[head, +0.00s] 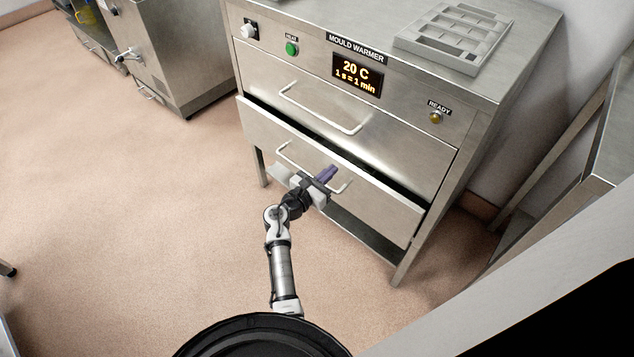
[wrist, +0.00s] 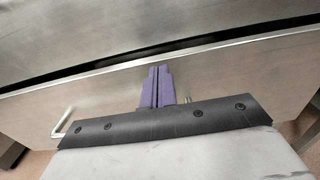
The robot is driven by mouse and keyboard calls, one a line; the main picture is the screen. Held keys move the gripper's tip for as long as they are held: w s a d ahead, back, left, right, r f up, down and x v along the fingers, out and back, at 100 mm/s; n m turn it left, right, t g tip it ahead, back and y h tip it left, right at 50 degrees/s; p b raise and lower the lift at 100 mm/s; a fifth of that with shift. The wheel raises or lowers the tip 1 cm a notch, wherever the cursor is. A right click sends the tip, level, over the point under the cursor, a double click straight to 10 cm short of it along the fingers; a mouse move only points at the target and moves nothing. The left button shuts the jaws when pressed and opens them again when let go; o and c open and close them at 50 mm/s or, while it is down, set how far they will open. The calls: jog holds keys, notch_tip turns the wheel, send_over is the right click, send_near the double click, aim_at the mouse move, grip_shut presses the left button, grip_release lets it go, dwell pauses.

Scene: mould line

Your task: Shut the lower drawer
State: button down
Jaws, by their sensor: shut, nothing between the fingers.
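The lower drawer (head: 385,200) of the steel mould warmer stands slightly open, with a dark gap along its top edge. Its front also fills the middle of the wrist view (wrist: 215,82). Its bar handle (head: 283,150) is partly hidden behind my gripper in the head view. My gripper (head: 328,174) has purple fingers, shut and empty, at the drawer front near the handle. In the wrist view the fingers (wrist: 158,85) point at the drawer front below its top edge. I cannot tell whether they touch it.
The upper drawer (head: 350,118) looks shut, with its own bar handle (head: 320,118). A grey mould tray (head: 455,38) lies on the warmer's top. The display (head: 357,74) reads 20 C. Open floor (head: 130,220) lies to the left; a steel table stands at right.

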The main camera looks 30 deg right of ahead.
aim_at(339, 164)
jog(key=shift+x, duration=0.75)
jog(key=shift+d, duration=0.1)
jog(key=b+x, duration=0.1)
jog(key=x, duration=0.2)
jog(key=shift+w+d, duration=0.2)
jog(key=shift+d, duration=0.1)
jog(key=shift+w+d, duration=0.15)
jog(key=shift+d, duration=0.15)
jog(key=shift+r, duration=0.25)
